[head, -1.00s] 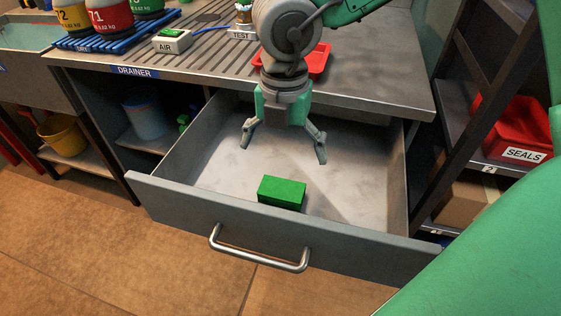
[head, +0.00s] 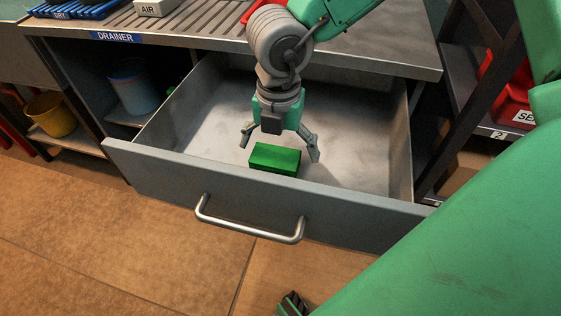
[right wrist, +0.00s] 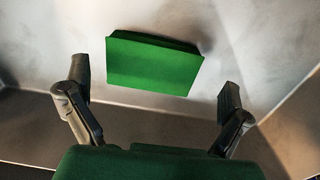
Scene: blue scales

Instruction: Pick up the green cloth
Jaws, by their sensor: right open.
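The green cloth (head: 274,159) is a folded, block-shaped bundle lying on the floor of the open drawer (head: 200,115), near its front panel. My right gripper (head: 280,150) is open and points down into the drawer, just behind and above the cloth, with one finger to each side of it. In the right wrist view, the cloth (right wrist: 153,66) lies between and slightly beyond the two spread fingers (right wrist: 154,80). Clear gaps show on both sides, and the fingers do not appear to touch it.
The drawer's front panel (head: 160,172) with its metal handle (head: 250,228) stands between the cloth and the floor. The steel drainer top (head: 375,55) overhangs the back of the drawer. The rest of the drawer floor is bare. A shelf with a red bin (head: 513,95) stands right.

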